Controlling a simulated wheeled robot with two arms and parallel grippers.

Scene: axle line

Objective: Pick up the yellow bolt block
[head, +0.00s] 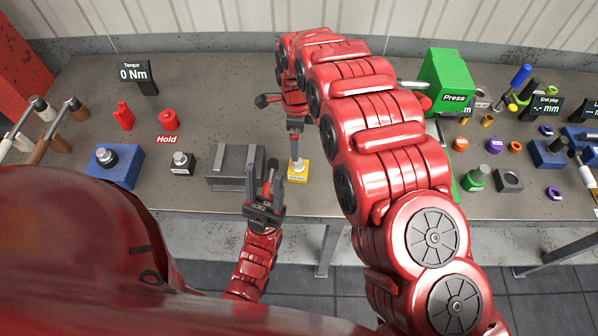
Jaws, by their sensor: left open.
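The yellow bolt block (298,173) stands near the front edge of the bench, in the middle of the head view. A silver bolt rises from its top. My left gripper (265,186) is open and empty, a little to the left of the block and nearer to me, its fingers pointing away from me. My right arm arches over the bench, and its gripper (296,142) points down just above the block's bolt. It shows nearly edge-on, so I cannot tell its opening or whether it touches the bolt.
A grey vise (229,180) stands left of the yellow block, close to my left gripper. A blue bolt block (123,170) and a black bolt block (181,164) are farther left. A green press (447,72) and several small parts fill the right side.

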